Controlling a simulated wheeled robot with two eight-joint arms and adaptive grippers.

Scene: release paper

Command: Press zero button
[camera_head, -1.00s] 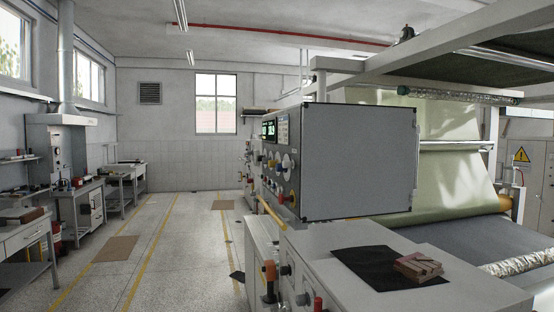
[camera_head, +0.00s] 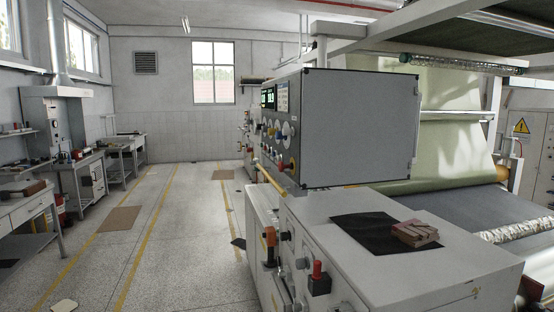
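A grey control panel box (camera_head: 358,130) stands on the machine at the middle right, seen mostly from its blank side. Its control face (camera_head: 279,135) is turned left and seen at a steep slant. That face carries green-lit displays (camera_head: 268,98), a small screen (camera_head: 282,96), and several knobs and buttons in blue, yellow and red. A red button (camera_head: 281,165) sits low on the face. I cannot read any label, so I cannot tell which button is the zero button. Neither of my grippers shows in the head view.
A white cabinet (camera_head: 425,270) in front of the panel bears a black sheet (camera_head: 365,233) and a small block stack (camera_head: 415,233). A yellow rail (camera_head: 271,181) runs along the machine's left side. The floor aisle (camera_head: 185,235) is open. Benches (camera_head: 30,215) line the left wall.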

